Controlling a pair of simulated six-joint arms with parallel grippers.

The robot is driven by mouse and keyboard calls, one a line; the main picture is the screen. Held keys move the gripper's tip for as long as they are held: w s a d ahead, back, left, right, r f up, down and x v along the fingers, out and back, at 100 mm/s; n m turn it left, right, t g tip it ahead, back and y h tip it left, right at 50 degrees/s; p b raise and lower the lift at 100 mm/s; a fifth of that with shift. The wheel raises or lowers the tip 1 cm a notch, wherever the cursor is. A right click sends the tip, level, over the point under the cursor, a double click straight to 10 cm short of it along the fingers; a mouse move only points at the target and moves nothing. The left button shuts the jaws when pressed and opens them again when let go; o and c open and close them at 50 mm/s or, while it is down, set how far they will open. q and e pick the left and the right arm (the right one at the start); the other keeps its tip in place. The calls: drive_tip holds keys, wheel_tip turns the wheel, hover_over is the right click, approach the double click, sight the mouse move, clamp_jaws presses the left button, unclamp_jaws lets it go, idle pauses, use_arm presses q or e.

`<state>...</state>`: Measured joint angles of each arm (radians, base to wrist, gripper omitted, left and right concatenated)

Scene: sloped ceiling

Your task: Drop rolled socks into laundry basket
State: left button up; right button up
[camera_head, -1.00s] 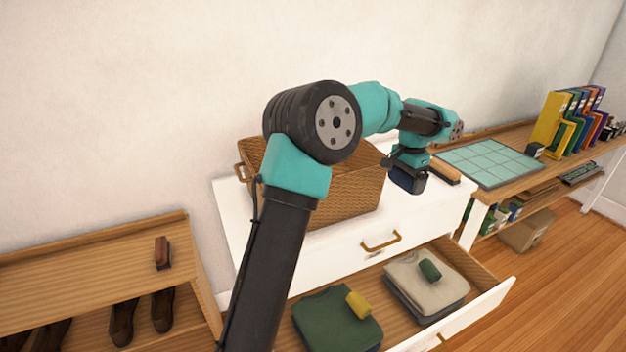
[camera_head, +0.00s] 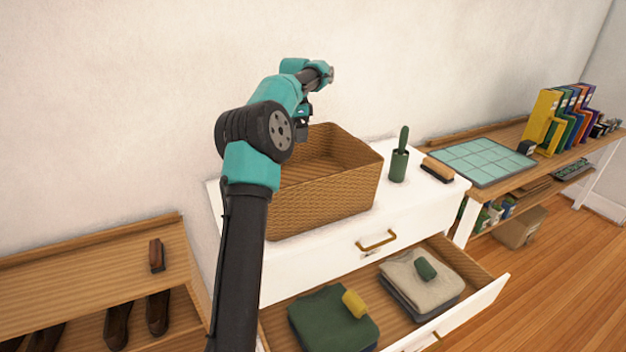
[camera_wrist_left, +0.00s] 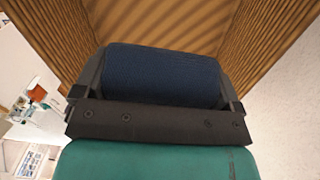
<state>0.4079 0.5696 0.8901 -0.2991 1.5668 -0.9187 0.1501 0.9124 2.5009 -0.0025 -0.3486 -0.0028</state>
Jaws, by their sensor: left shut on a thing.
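The brown wicker laundry basket (camera_head: 335,195) stands on the white dresser top. A yellow rolled sock (camera_head: 354,303) lies on dark green folded cloth in the open drawer. A dark green rolled sock (camera_head: 426,268) lies on beige folded cloth there. My right gripper is not in view.
A green lint roller (camera_head: 399,160) stands right of the basket, with a brush (camera_head: 438,169) beside it. The open drawer (camera_head: 470,310) juts out in front. A shoe bench (camera_head: 90,270) is at left; a desk with a teal mat (camera_head: 482,161) is at right.

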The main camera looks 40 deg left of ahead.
use_arm(q)
drive_tip(key=shift+f, duration=0.15)
drive_tip(key=shift+f, duration=2.85)
drive_tip(key=o, duration=0.6)
drive_tip(key=shift+r, duration=0.1)
